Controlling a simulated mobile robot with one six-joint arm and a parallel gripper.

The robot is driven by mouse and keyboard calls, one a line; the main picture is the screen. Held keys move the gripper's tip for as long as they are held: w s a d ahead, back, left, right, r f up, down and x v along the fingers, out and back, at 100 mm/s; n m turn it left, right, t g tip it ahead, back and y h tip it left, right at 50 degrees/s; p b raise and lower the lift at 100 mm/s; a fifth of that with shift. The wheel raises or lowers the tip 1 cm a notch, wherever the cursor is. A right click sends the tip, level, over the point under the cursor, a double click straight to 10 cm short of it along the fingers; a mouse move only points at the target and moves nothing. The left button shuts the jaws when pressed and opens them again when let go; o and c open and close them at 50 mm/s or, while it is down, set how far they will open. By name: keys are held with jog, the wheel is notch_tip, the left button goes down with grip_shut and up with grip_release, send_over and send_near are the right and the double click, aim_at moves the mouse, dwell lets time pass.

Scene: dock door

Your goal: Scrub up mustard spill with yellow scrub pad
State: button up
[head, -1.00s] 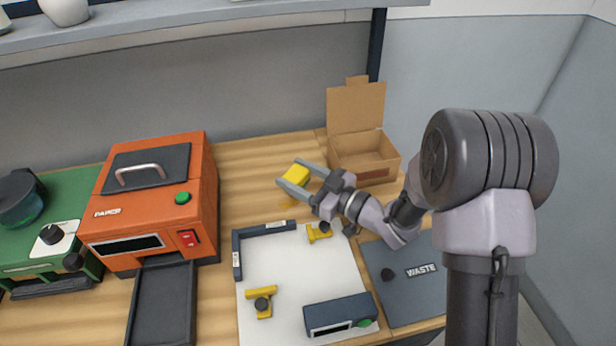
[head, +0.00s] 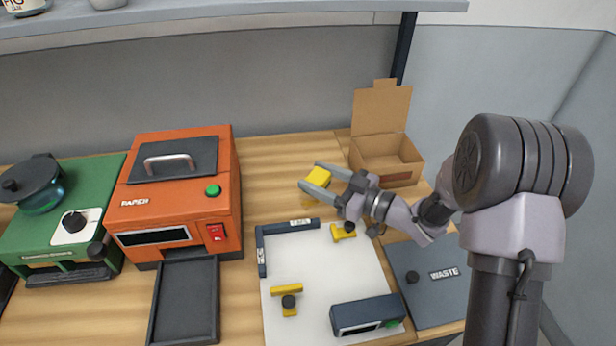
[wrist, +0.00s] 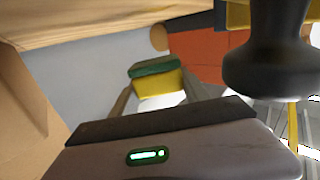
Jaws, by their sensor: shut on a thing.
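My gripper (head: 315,178) is shut on the yellow scrub pad (head: 320,178), low over the wooden bench and left of the cardboard box. In the wrist view the scrub pad (wrist: 157,84) shows a green layer and a yellow layer between the fingers. I cannot tell whether the pad touches the bench.
An open cardboard box (head: 385,163) stands right of my gripper. An orange machine (head: 178,195) and a green one (head: 70,215) stand left. A white board (head: 325,275) with yellow clamps and a dark device (head: 367,314) lies in front, beside a grey WASTE panel (head: 428,283).

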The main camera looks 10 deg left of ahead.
jog(key=d+f, duration=0.1)
jog(key=f, duration=0.2)
jog(key=shift+d+m+h, duration=0.3)
jog(key=shift+d+m, duration=0.05)
jog(key=shift+m, duration=0.05)
jog(key=shift+r+p, duration=0.3)
notch_tip(320, 180, up, 3)
jog(key=w+d+p, duration=0.2)
jog(key=d+p, duration=0.1)
notch_tip(320, 180, up, 6)
jog(key=p, duration=0.4)
send_over(325, 187)
jog(key=w+d, duration=0.1)
jog(key=w, duration=0.2)
jog(key=shift+s+d+f+t, duration=0.1)
jog(key=shift+s+d+t, duration=0.05)
jog(key=shift+s+t, duration=0.15)
jog(key=shift+w, duration=0.1)
